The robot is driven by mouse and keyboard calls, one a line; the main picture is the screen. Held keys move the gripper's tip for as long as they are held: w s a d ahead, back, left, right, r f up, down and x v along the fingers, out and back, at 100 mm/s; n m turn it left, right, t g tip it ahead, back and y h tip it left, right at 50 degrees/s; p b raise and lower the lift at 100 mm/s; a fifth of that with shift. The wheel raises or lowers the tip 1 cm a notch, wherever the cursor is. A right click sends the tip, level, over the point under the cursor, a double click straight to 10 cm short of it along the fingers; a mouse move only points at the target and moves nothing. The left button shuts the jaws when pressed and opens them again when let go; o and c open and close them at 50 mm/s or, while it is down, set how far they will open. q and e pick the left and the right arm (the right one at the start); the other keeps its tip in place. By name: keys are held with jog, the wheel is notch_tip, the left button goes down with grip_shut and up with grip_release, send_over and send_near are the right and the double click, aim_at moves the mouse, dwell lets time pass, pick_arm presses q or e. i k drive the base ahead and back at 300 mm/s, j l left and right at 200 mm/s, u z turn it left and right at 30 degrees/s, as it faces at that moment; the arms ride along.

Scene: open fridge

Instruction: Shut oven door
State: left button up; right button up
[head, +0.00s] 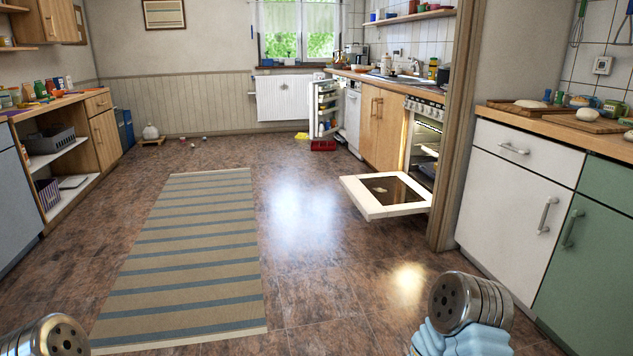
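The oven (425,140) stands in the counter row at the right, beyond a wooden post. Its door (395,190) is folded down and lies about level, low above the floor. The door has a white frame and a dark glass panel with a small pale patch. The lit inside of the oven with its racks shows above the door. My two grippers are not in view. Only rounded metal parts of my arms show at the bottom left and bottom right corners, well short of the door.
A striped rug (190,250) lies on the open brown floor. A white cabinet (515,185) and a green cabinet (590,265) stand at the right, near the post (457,120). A small fridge door (326,108) stands open farther back, with a red crate (323,146) below.

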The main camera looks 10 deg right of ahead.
aim_at(398, 195)
jog(key=i+z, duration=0.25)
jog(key=i, duration=2.15)
jog(key=i+j+z, duration=0.15)
jog(key=i+z, duration=0.3)
jog(key=i+j+z, duration=0.4)
jog(key=i, duration=0.15)
jog(key=i+j+z, duration=0.85)
jog(key=j, duration=0.2)
jog(key=i+j+z, duration=0.2)
jog(key=j+z, duration=0.25)
jog(key=j, duration=0.2)
